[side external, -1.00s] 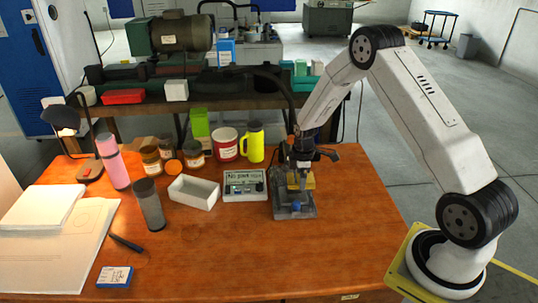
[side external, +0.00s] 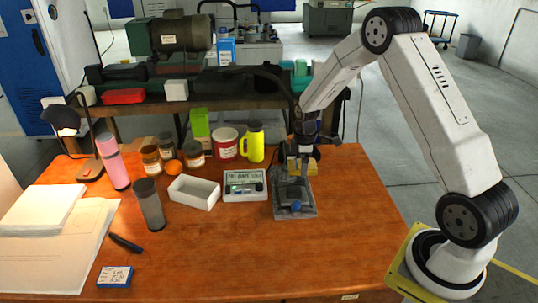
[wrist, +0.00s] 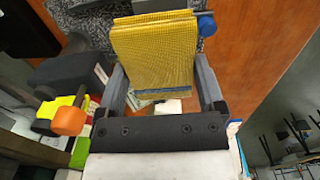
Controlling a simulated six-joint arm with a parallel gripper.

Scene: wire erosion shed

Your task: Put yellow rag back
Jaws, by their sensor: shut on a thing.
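The yellow rag (wrist: 155,45) looks folded, with a fine woven texture, and fills the space between the fingers in the wrist view. My gripper (wrist: 162,72) is shut on it. In the side view my gripper (side external: 299,158) points down, and part of the yellow rag (side external: 293,166) shows at the fingers. They are over the back part of a grey fixture (side external: 308,206) with a blue knob (side external: 296,207). The gripper hides much of the rag there. I cannot tell whether the rag touches the fixture.
Left of the fixture are a control box (side external: 244,187), a white open tray (side external: 194,193) and a grey cylinder (side external: 150,205). Behind stand a yellow flask (side external: 254,143) and a red-and-white tin (side external: 226,145). The front middle and right of the wooden table (side external: 240,255) are clear.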

